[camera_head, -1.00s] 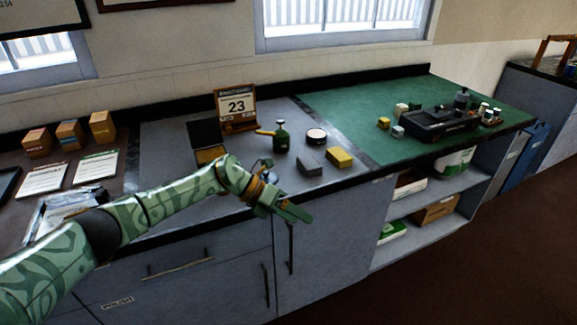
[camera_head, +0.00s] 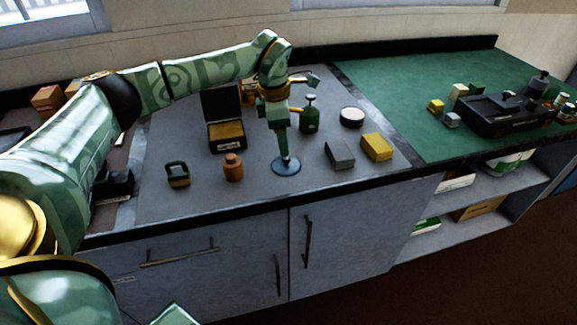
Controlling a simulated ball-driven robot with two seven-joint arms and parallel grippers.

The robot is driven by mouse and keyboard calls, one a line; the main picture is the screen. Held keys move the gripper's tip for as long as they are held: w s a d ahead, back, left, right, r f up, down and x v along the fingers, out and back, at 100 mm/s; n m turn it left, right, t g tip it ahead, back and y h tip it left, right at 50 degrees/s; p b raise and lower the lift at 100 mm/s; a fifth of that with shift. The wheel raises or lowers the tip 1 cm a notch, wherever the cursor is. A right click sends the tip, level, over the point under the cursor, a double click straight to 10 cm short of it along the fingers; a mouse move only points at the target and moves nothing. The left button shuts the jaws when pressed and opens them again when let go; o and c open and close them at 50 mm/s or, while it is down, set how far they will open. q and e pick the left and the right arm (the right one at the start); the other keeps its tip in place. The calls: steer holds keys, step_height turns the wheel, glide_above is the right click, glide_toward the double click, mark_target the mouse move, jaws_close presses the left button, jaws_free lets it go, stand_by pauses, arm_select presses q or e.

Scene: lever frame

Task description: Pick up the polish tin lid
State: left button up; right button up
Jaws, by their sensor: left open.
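A round dark tin with a pale top (camera_head: 352,117) stands behind and to the right.
A green pump bottle (camera_head: 309,116) stands close behind the gripper. A brown bottle (camera_head: 233,167) and a dark green item (camera_head: 177,174) stand left. A grey block (camera_head: 339,154) and yellow block (camera_head: 377,147) lie right. An open dark box (camera_head: 226,134) is behind.

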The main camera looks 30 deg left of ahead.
mark_target(286, 158)
arm_select(q)
steer(key=shift+d+f, duration=0.1)
steer(key=shift+f, duration=0.5)
steer(key=f, duration=0.1)
steer(key=f+b, duration=0.1)
steer(key=f, duration=0.1)
steer(key=f+b, duration=0.1)
steer(key=shift+s+d+f, duration=0.25)
steer(key=shift+d+f, duration=0.15)
steer(key=shift+w+f, duration=0.1)
steer(key=shift+f, duration=0.1)
steer(key=shift+r, duration=0.1)
arm_select(e)
steer(key=shift+a+f, duration=0.2)
steer(key=shift+f, duration=0.35)
steer(key=shift+a+f, duration=0.15)
steer(key=shift+f, duration=0.35)
arm_select(q)
steer(key=c, duration=1.5)
jaws_close()
arm_select(e)
steer(key=shift+s+d, duration=0.1)
